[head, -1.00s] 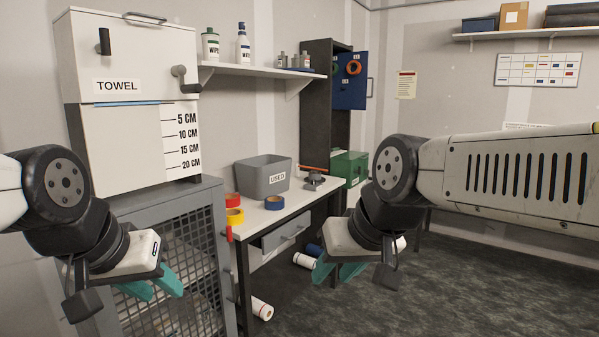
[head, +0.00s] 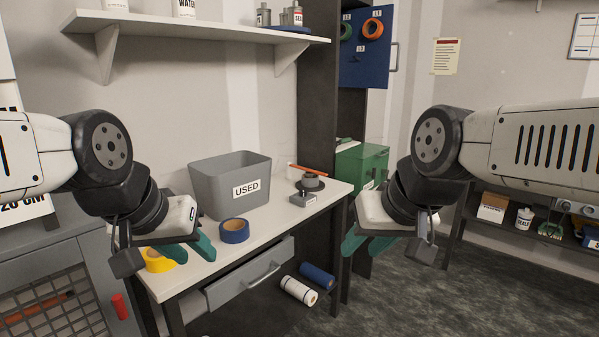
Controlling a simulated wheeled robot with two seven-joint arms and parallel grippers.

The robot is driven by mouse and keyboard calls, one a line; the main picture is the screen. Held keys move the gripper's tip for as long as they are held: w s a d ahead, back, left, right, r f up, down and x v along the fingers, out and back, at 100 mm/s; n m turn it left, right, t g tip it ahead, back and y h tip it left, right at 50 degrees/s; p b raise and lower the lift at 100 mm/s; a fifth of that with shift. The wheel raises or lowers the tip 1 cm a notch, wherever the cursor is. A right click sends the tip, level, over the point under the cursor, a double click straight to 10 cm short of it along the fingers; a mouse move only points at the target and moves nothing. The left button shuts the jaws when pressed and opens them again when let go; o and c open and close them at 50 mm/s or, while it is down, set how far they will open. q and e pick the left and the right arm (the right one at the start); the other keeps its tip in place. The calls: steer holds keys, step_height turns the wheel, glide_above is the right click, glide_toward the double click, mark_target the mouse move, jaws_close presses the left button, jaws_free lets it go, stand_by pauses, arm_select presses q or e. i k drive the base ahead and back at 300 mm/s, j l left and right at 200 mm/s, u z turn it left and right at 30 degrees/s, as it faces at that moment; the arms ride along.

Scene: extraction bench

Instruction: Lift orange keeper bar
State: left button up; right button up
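A thin orange bar (head: 307,170) lies slanted at the back of the bench, above a dark round device with a grey block (head: 304,199); I cannot tell whether it touches the device. My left gripper (head: 188,249) is at the bench's front left, with its teal fingers apart and empty, well left of the bar. It partly covers a yellow tape roll (head: 158,262) in the picture. My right gripper (head: 364,245) is right of the bench's right end, its teal fingers apart and empty. Both grippers are away from the bar.
A grey USED bin (head: 212,186) and a blue tape roll (head: 234,230) stand on the bench (head: 272,226). A green box (head: 362,165) stands behind its right end. A shelf (head: 215,34) overhangs the back. A drawer (head: 243,280) and rolls lie below the top.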

mark_target(292, 166)
steer(key=i+l, duration=0.65)
steer(key=i, duration=0.15)
steer(key=u, duration=0.45)
steer(key=i+l+u, duration=0.25)
steer(key=l+u, duration=0.3)
steer(key=i+l+u, duration=0.1)
steer(key=l+u, duration=0.15)
steer(key=i+l, duration=0.1)
steer(key=l, duration=0.35)
steer(key=i+l+u, duration=0.1)
steer(key=l, duration=0.35)
steer(key=i+l, duration=0.15)
steer(key=l, duration=0.25)
steer(key=i+l+u, duration=0.1)
steer(key=l, duration=0.8)
steer(key=i+u, duration=0.05)
